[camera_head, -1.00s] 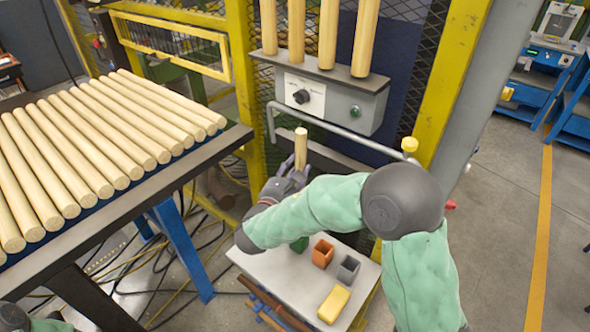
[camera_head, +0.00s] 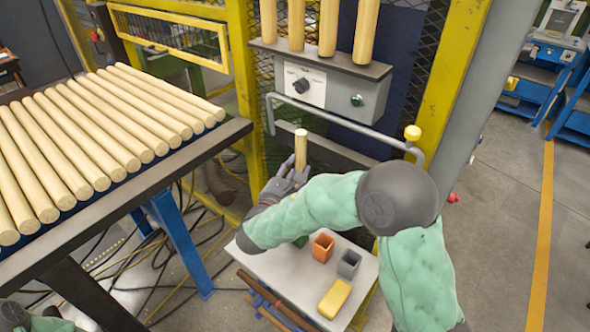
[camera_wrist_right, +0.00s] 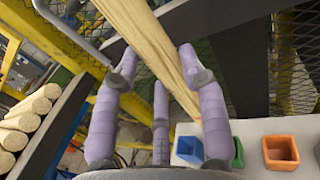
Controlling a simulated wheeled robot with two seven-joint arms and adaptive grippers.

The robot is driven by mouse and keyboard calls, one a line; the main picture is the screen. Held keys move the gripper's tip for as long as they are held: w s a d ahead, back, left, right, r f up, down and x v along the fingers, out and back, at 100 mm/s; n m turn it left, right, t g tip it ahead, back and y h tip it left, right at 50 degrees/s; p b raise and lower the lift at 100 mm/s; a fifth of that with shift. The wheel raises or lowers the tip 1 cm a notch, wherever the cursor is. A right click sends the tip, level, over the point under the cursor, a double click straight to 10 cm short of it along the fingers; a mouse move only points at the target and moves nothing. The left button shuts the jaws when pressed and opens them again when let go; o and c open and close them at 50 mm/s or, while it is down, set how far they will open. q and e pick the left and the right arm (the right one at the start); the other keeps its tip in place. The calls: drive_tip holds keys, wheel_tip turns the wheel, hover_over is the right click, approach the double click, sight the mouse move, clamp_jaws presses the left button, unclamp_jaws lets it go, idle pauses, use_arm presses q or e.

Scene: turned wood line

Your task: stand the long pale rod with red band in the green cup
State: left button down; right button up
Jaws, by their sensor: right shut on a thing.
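My right gripper (camera_head: 295,174) is shut on a long pale rod (camera_head: 301,150), which stands nearly upright above the small white table. In the right wrist view the rod (camera_wrist_right: 150,38) runs between the fingers of the gripper (camera_wrist_right: 160,66) from the top left down to the right. A trace of red shows near its lower end, but I cannot make out the band clearly. The green cup (camera_head: 301,241) is on the table, partly hidden by my right arm; its edge shows in the wrist view (camera_wrist_right: 238,153), right of the fingers. My left gripper is not in view.
A blue cup (camera_wrist_right: 189,149) shows in the wrist view. A grey rail (camera_head: 345,132) and control box (camera_head: 345,95) are behind the rod.

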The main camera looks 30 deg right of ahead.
drive_tip(key=shift+f+b, duration=1.75)
drive_tip(key=shift+f, duration=0.75)
drive_tip(key=o, duration=2)
drive_tip(key=shift+f, duration=0.1)
drive_tip(key=v, duration=1.2)
drive_tip(key=shift+p+v, duration=0.85)
drive_tip(key=shift+v, duration=3.7)
drive_tip(key=shift+d, duration=0.1)
